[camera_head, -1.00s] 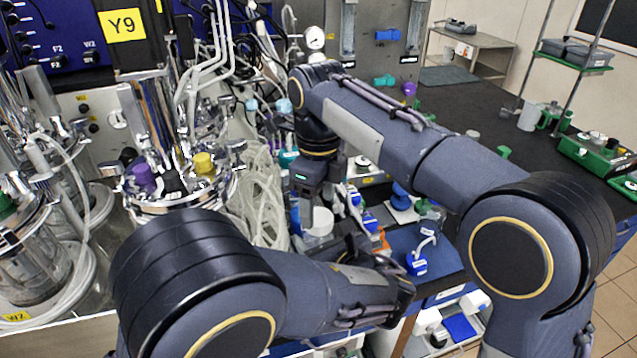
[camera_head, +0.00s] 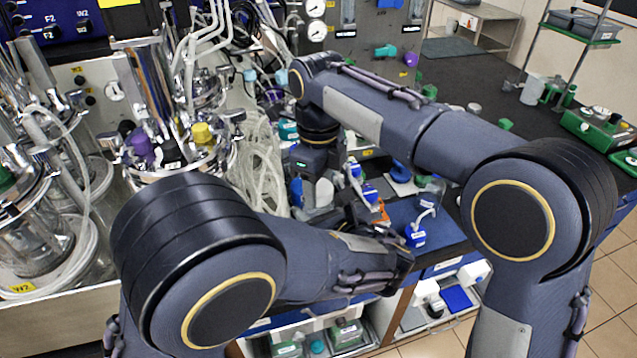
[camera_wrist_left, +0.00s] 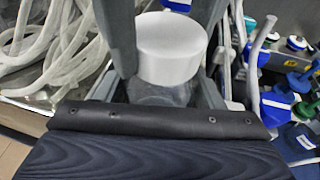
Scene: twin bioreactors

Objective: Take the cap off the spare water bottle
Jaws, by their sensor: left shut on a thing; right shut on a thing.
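The spare water bottle (camera_wrist_left: 160,93) shows in the left wrist view as a clear body under a wide white cap (camera_wrist_left: 170,48). The cap sits on the bottle's top. My left gripper (camera_wrist_left: 158,88) is shut on the bottle's body below the cap; in the head view its fingers are mostly hidden behind my arm. My right gripper (camera_head: 312,196) points straight down from above and is shut on the cap, one grey finger on each side of it. In the head view the right fingers cover most of the cap.
Bioreactor vessels with a purple cap (camera_head: 141,143) and a yellow cap (camera_head: 202,133) stand at left. Looped clear tubing (camera_head: 262,165) hangs close by. The dark bench (camera_head: 470,85) behind has free room.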

